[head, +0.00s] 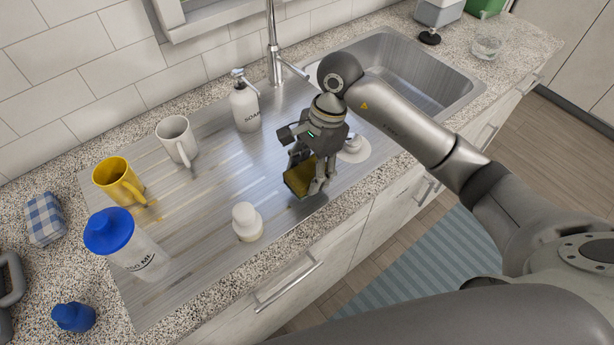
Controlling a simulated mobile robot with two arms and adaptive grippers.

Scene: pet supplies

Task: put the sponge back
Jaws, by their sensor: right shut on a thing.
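A sponge (298,179), yellow with a dark side, is held tilted in my right gripper (312,180). The gripper is shut on it, low over the steel drainboard, near the board's front edge. I cannot tell whether the sponge touches the board. The fingers hide part of the sponge. My left gripper is not in view.
A white soap bottle (245,108) stands behind the sponge. A white round-topped object (247,221) and a white disc-based object (354,148) flank the gripper. Mugs in white (177,139) and yellow (118,181), and a blue-lidded bottle (125,243), stand left. The sink (400,75) is right.

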